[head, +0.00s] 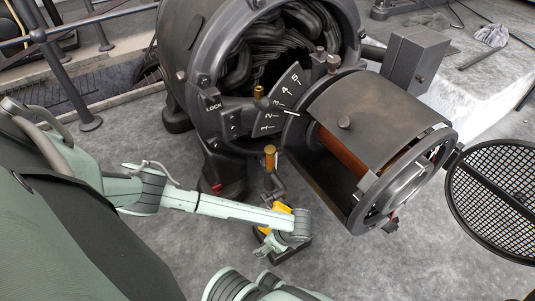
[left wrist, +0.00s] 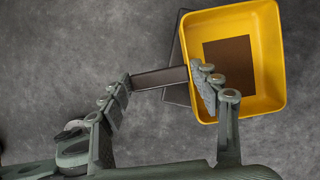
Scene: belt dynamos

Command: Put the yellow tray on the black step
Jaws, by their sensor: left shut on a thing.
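The yellow tray (left wrist: 270,98) fills the upper right of the left wrist view. It is shallow, with a brown patch on its floor. My left gripper (left wrist: 165,92) is shut on the tray, with a dark bar (left wrist: 160,78) at the tray's side between its fingers. In the head view, only bits of the yellow tray (head: 281,208) show around my left gripper (head: 266,240). The black step (head: 292,251) shows as a dark edge beneath them, and a dark edge (left wrist: 176,60) shows behind the tray. I cannot tell whether tray and step touch. My right gripper is out of view.
The large dynamo (head: 185,50) stands just behind, with its numbered lever plate and a brass-topped handle (head: 270,158) close above the tray. Its drum (head: 375,110) overhangs to the right. A round mesh cover (head: 495,200) is at far right. Grey floor at the front is clear.

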